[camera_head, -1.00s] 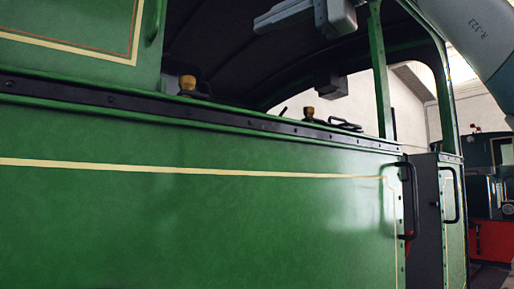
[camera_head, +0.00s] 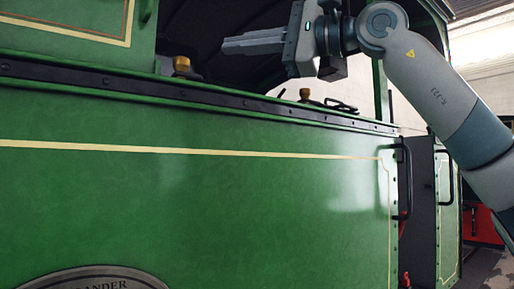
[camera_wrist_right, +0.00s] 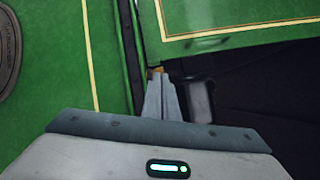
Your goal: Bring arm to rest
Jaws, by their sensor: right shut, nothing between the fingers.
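My right gripper (camera_head: 252,43) is in the upper middle of the head view, in front of the dark cab opening and above the tram's green side wall (camera_head: 190,205). Its fingers point left and are together, with nothing between them. My right arm comes in from the right edge. In the right wrist view the closed fingers (camera_wrist_right: 162,100) show beside the green wall's top edge, with the dark cab inside to the right. I cannot tell whether the fingers touch anything. My left gripper is not in view.
Two brass-coloured knobs, one at left (camera_head: 181,64) and one farther right (camera_head: 304,94), stand along the wall's top ledge. A black handrail (camera_head: 404,180) is at the wall's right end. An oval nameplate (camera_head: 92,280) is at bottom left. A red vehicle (camera_head: 484,228) stands behind at right.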

